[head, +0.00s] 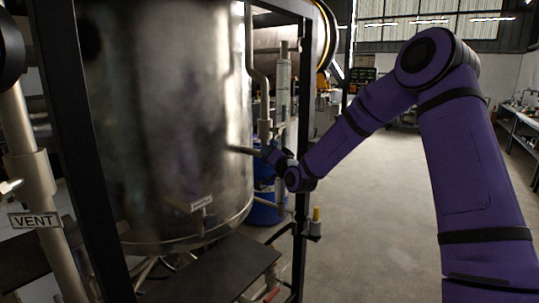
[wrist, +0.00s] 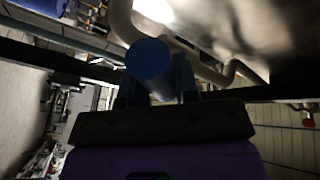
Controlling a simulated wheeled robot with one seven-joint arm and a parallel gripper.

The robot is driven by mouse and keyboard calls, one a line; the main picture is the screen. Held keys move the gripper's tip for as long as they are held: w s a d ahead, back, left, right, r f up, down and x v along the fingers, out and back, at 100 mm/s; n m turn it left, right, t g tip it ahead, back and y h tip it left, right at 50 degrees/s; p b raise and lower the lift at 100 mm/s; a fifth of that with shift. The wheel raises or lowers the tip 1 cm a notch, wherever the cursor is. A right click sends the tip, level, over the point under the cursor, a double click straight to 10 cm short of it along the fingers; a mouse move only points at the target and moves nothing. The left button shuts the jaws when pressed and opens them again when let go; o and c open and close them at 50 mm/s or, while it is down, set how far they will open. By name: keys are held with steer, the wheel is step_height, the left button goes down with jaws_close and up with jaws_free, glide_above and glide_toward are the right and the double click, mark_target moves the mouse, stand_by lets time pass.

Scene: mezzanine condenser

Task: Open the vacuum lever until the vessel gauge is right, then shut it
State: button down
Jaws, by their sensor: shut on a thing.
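The large metal vessel (head: 165,120) fills the left of the head view inside a black frame. My gripper (head: 270,153) is at the vessel's right side, at the end of my purple arm. The fingers' contact is partly hidden in shadow. I cannot make out a readable vessel gauge in either view.
A pipe with a VENT tag (head: 36,221) stands at the left. A small tag (head: 201,203) on the vessel is unreadable. A black frame post (head: 303,130) and a blue drum (head: 265,208) are close to my gripper. The floor (head: 375,200) to the right is clear.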

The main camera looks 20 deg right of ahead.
steer(key=c, duration=0.9)
jaws_free()
steer(key=v, duration=1.1)
steer(key=shift+w, duration=0.1)
